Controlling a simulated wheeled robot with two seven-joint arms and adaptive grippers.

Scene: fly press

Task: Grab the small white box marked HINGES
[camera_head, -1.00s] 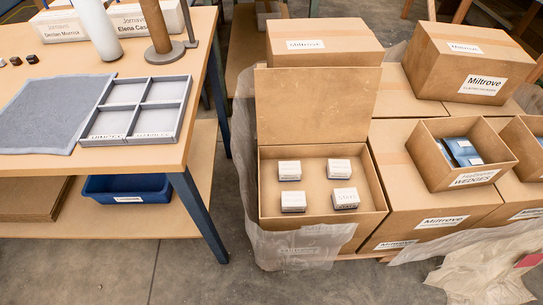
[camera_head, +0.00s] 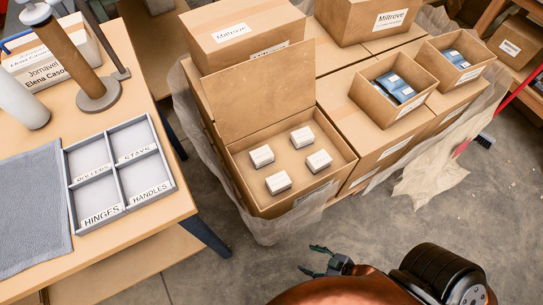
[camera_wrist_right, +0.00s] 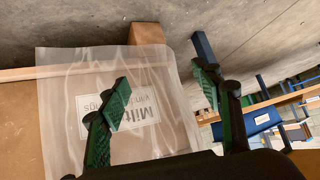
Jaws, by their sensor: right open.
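Several small white boxes stand apart inside an open carton (camera_head: 243,183): back left (camera_head: 262,156), back right (camera_head: 302,137), front left (camera_head: 278,182) and front right (camera_head: 319,161). Their labels are too small to read, so I cannot tell which is marked HINGES. My right gripper (camera_head: 311,260) is open and empty, in front of the carton near the bottom of the head view. In the right wrist view its fingers (camera_wrist_right: 160,84) are spread, with plastic wrap and a carton label behind them. My left gripper is out of view.
A grey divided tray (camera_head: 121,172) on the table at left has compartments labelled ROLLERS, STAYS, HINGES and HANDLES. The carton's raised flap (camera_head: 258,90) stands at its back. Closed cartons (camera_head: 245,35) and open ones with blue packs (camera_head: 398,90) surround it. Clear plastic wrap (camera_head: 268,228) hangs around the stack.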

